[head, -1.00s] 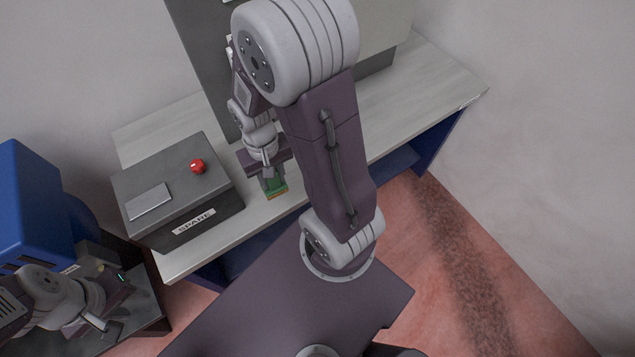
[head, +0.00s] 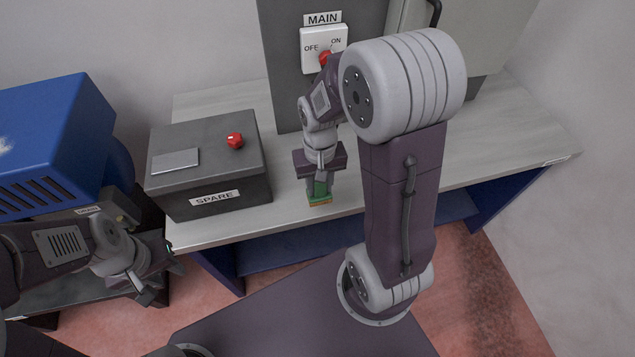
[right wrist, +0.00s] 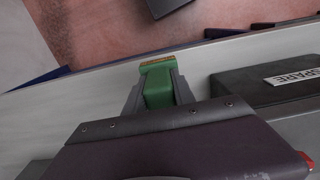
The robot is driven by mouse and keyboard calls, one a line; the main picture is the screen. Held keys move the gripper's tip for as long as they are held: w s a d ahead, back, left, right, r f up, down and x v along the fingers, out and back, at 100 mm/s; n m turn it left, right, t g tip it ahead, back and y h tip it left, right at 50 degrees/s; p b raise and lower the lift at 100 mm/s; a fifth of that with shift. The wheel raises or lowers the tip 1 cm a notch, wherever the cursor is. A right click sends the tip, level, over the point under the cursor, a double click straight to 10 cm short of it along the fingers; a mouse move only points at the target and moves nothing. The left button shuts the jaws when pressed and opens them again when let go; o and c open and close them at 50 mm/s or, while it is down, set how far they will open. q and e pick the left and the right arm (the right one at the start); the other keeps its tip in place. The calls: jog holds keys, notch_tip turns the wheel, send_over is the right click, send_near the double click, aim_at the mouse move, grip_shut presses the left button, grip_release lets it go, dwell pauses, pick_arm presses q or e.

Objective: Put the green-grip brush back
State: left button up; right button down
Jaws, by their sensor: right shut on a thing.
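The green-grip brush (head: 319,193) is held in my right gripper (head: 319,186), over the front part of the grey bench. In the right wrist view the green grip (right wrist: 158,92) sits between the two fingers of my right gripper (right wrist: 158,84), with a brownish-yellow strip at its far end. I cannot tell whether the brush touches the bench top. My left gripper (head: 160,280) is at the lower left, low beside the blue machine, with its fingers apart and nothing visible between them.
A dark grey box labelled SPARE (head: 210,165) with a red knob stands left of the brush. A MAIN switch panel (head: 324,48) rises behind. The bench (head: 480,150) is clear to the right. A blue machine (head: 50,140) stands at the left.

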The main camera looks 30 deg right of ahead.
jog(key=w+d+f, duration=0.1)
jog(key=w+f, duration=0.1)
jog(key=w+d+f, duration=0.1)
jog(key=w+f, duration=0.1)
jog(key=w, duration=0.1)
jog(key=w+d+f+p, duration=0.1)
jog(key=w+d+f, duration=0.1)
jog(key=w, duration=0.1)
jog(key=shift+w+f, duration=0.15)
jog(key=shift+w, duration=0.1)
notch_tip(320, 180, down, 2)
jog(key=shift+a+f+p, duration=0.1)
jog(key=shift+f+p, duration=0.05)
jog(key=shift+p, duration=0.45)
jog(key=shift+w+f, duration=0.1)
jog(key=shift+f, duration=0.3)
jog(key=shift+f+b, duration=0.2)
jog(key=shift+b, duration=0.1)
jog(key=c, duration=1.1)
grip_release()
